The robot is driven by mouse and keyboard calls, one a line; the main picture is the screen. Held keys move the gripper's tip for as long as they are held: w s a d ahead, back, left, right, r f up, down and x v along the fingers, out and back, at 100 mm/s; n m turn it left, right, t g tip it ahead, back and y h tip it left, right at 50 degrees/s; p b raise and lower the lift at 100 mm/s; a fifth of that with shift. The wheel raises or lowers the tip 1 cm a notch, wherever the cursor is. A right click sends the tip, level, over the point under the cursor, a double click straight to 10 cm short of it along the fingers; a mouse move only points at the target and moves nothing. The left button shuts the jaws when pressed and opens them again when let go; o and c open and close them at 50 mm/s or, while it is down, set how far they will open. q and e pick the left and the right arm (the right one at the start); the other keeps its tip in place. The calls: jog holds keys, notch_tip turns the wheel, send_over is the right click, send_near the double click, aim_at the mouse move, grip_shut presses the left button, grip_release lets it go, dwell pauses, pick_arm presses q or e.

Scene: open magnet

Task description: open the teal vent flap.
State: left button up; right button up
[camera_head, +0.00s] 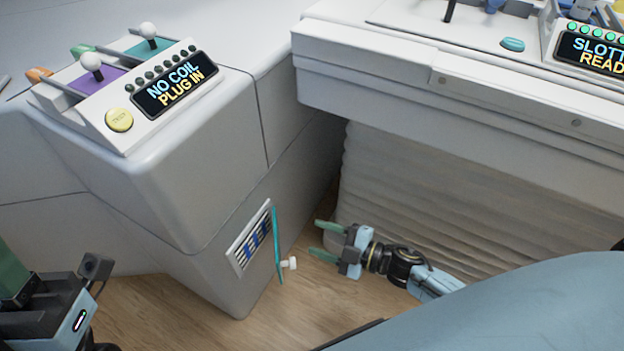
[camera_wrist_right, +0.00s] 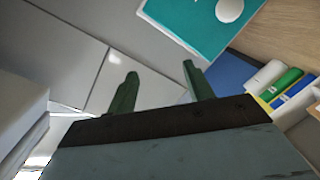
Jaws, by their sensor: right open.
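The teal vent flap (camera_head: 277,245) stands out from the side of the grey housing, seen nearly edge-on, with a white knob (camera_head: 290,263) on its right face. To its left is the striped vent (camera_head: 252,240), its blue and white slats exposed. My right gripper (camera_head: 322,240) is open and empty, a short way right of the flap and apart from it. In the right wrist view the teal flap (camera_wrist_right: 195,25) shows at the top, beyond the open green fingers (camera_wrist_right: 158,78). My left gripper (camera_head: 12,275) is partly cut off at the lower left; its opening is unclear.
A console (camera_head: 135,90) reading "NO COIL PLUG IN" sits on top of the housing. A pale patient-table base with a pleated skirt (camera_head: 430,190) stands right of my right gripper. Wooden floor (camera_head: 310,290) is clear below the flap. Coloured cylinders (camera_wrist_right: 285,85) show in the wrist view.

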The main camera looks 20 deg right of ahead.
notch_tip(320, 180, up, 20)
jog(key=w+a+m+t+h+p, duration=0.1)
jog(key=m+t+h, duration=0.3)
jog(key=m, duration=0.7)
jog(key=shift+w+a+h+p, duration=0.25)
jog(key=shift+a+h+p, duration=0.35)
jog(key=shift+h, duration=0.7)
